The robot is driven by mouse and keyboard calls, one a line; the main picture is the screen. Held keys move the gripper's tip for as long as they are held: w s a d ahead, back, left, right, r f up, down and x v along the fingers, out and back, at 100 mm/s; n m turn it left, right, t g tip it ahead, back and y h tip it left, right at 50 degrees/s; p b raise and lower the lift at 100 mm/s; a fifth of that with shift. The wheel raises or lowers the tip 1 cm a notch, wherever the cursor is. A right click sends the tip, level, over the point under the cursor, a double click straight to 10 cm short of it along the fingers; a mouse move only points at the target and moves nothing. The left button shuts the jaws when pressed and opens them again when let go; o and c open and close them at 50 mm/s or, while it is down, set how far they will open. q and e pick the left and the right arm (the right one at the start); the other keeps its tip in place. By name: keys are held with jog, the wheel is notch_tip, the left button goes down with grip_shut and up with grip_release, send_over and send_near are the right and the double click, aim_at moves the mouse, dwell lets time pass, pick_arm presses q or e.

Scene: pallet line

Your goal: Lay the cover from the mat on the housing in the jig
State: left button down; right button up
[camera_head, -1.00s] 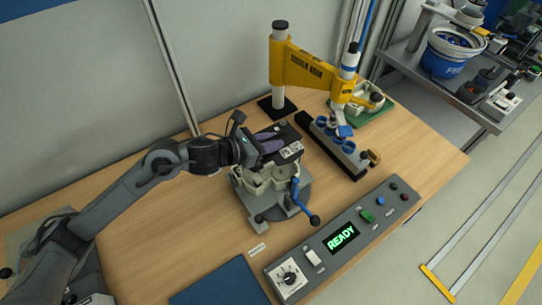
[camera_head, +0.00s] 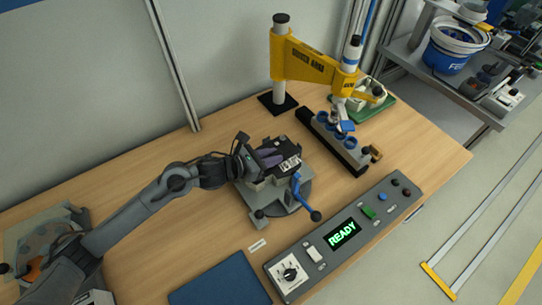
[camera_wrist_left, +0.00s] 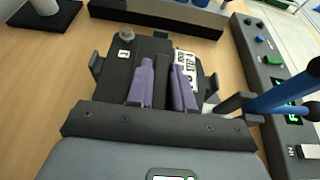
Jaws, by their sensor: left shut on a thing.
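The cover (camera_head: 288,148) is a black plate with a white printed label and a small round knob in one corner. My left gripper (camera_head: 270,157) is shut on it, and its purple fingers also show against the cover in the left wrist view (camera_wrist_left: 163,90). The cover is over the housing (camera_head: 279,181) in the grey jig (camera_head: 257,204) and hides most of it. I cannot tell whether the cover rests fully on the housing or hangs slightly above it. My right gripper is in neither view.
A blue-handled lever (camera_head: 305,200) stands at the jig's right side. A control box (camera_head: 345,238) reading READY lies at the front edge, beside an empty blue mat (camera_head: 222,281). A yellow press arm (camera_head: 305,64) and a black rack with blue rings (camera_head: 340,150) stand behind.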

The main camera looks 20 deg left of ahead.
pick_arm(q)
jog(key=shift+f, duration=0.1)
jog(key=c, duration=1.4)
grip_release()
jog(key=shift+f, duration=0.1)
jog(key=shift+c, duration=0.2)
jog(key=o, duration=0.4)
jog(key=shift+o, duration=0.2)
jog(key=shift+r, duration=0.35)
jog(key=shift+s+a, duration=0.25)
jog(key=shift+s, duration=0.05)
jog(key=v, duration=1.1)
jog(key=shift+r, duration=0.15)
